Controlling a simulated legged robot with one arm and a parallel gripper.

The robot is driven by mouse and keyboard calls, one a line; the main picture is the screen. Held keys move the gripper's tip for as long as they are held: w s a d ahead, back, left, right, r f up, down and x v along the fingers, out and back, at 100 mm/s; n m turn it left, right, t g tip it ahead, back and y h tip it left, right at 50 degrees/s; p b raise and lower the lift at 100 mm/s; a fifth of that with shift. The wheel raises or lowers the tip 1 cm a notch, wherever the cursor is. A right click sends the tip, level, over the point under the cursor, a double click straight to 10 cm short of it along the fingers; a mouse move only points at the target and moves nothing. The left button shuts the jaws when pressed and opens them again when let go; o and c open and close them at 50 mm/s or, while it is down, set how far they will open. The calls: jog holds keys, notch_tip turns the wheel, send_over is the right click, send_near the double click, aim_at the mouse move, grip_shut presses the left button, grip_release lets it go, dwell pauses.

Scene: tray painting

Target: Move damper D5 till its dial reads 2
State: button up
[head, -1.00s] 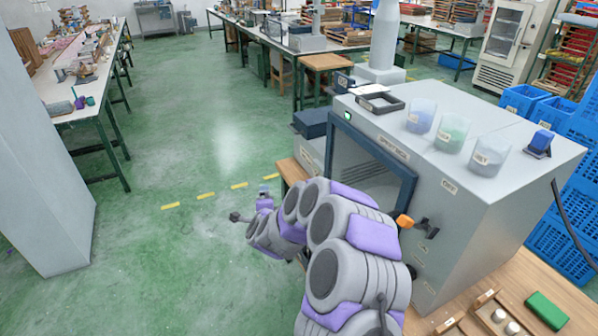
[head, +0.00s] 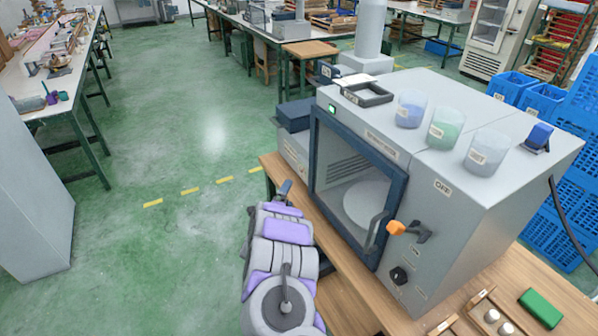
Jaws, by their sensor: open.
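No label reading D5 is legible, so I cannot tell for sure which part is the damper. A lever with an orange grip (head: 397,228) sticks out of the grey cabinet's (head: 455,215) front, right of its window. A black knob (head: 398,275) sits below it, with small unreadable labels nearby. No dial reading can be made out. My gripper (head: 268,199) is at the far end of my purple and grey arm, left of the cabinet and apart from the lever. Its jaws are spread and look empty, partly hidden by the arm.
The cabinet's dark-framed glass door (head: 355,190) has a handle; a round white plate (head: 367,202) shows inside. Several cups stand on top. A wooden bench (head: 345,300) runs along the front, with a green block (head: 541,308) at right. The green floor (head: 190,240) at left is clear.

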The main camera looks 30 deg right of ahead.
jog(key=x, duration=0.5)
jog(key=shift+s+d+f, duration=0.1)
jog(key=shift+s+d, duration=0.2)
jog(key=shift+d, duration=0.05)
jog(key=shift+w+d, duration=0.1)
jog(key=shift+w, duration=0.3)
jog(key=shift+d, duration=0.1)
